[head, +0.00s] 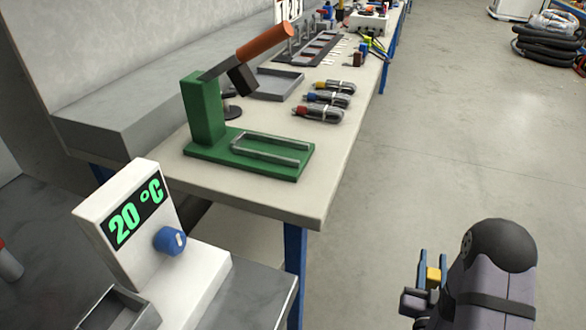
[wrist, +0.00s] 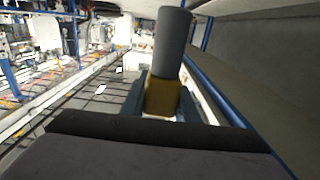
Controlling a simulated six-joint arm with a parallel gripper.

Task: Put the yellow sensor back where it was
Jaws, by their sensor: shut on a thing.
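My gripper (head: 432,270) is at the lower right of the head view, over the open floor and to the right of the bench. Its fingers are shut on the yellow sensor (head: 433,276), whose yellow body shows between them. In the wrist view the yellow sensor (wrist: 161,98) sits between the fingers, with a dark grey cylindrical part extending up from it. The lower part of the sensor is hidden by my gripper. The place it came from cannot be told from these frames.
The bench (head: 270,205) holds a green lever press (head: 205,112), a grey tray (head: 277,84) and three coiled cables with yellow, blue and red ends (head: 330,98). A white unit reading 20 °C (head: 125,215), with a blue knob, stands at front left.

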